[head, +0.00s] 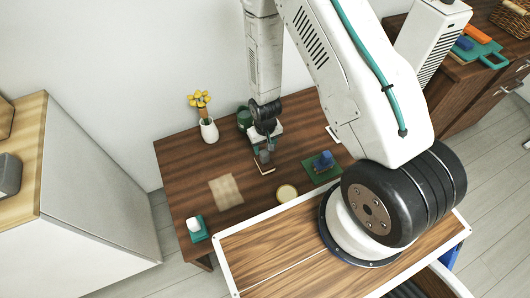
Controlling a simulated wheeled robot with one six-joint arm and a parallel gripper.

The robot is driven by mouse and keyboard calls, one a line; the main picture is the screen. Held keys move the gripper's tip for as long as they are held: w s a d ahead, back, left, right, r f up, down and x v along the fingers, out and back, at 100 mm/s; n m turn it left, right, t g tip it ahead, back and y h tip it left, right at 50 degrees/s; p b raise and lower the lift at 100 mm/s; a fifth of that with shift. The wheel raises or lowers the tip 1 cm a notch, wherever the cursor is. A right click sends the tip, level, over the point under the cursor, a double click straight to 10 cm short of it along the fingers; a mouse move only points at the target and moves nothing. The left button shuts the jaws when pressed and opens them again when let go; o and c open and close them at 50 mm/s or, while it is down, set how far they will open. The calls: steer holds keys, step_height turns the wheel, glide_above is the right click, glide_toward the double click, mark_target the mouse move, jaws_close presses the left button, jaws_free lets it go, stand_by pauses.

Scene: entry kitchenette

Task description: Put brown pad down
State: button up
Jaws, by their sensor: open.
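My gripper (265,153) is open over the back middle of the dark wooden table (185,160). A small brown pad with a pale edge (265,169) shows just below and in front of the fingertips. It looks flat at table level, but I cannot tell whether it touches the table or the fingers. The gripper hides part of it.
A tan square mat (225,191) and a round pale disc (287,193) lie nearby. A green pad (318,174) bears a blue object (324,160). A teal pad (199,236) holds a white item (193,224). A vase with yellow flowers (209,131) and a green container (244,119) stand behind.

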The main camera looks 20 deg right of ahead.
step_height(320, 180, up, 32)
steer(key=s+d, duration=0.2)
steer(key=s+d+r+t, duration=0.1)
steer(key=s+r, duration=1.7)
steer(key=s, duration=0.1)
steer(key=shift+s, duration=0.4)
steer(key=shift+o, duration=0.5)
